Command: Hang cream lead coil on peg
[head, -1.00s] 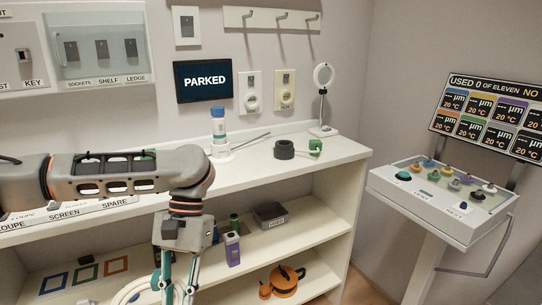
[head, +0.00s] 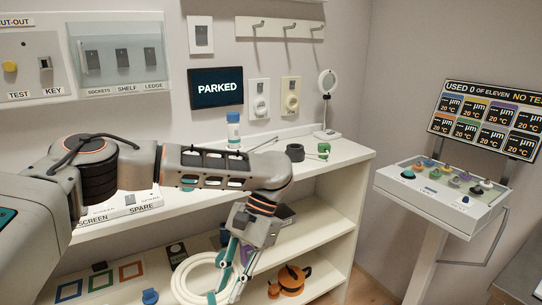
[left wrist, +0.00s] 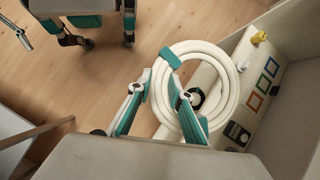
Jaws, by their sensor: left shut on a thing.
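The cream lead coil (head: 190,280) is a thick ring of cream cable, low in front of the shelf unit in the head view. My left gripper (head: 230,286) points down and is shut on the coil's near side. In the left wrist view the coil (left wrist: 228,92) hangs at the gripper (left wrist: 160,88), clear of the floor. A row of pegs (head: 289,29) is on a white wall rail at the top of the head view, bare and well above the gripper.
The shelf top holds a blue-capped bottle (head: 234,130), a dark roll (head: 295,152) and a magnifier (head: 327,95). A button console (head: 445,200) stands at the right. The wall below the rail has sockets and a screen.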

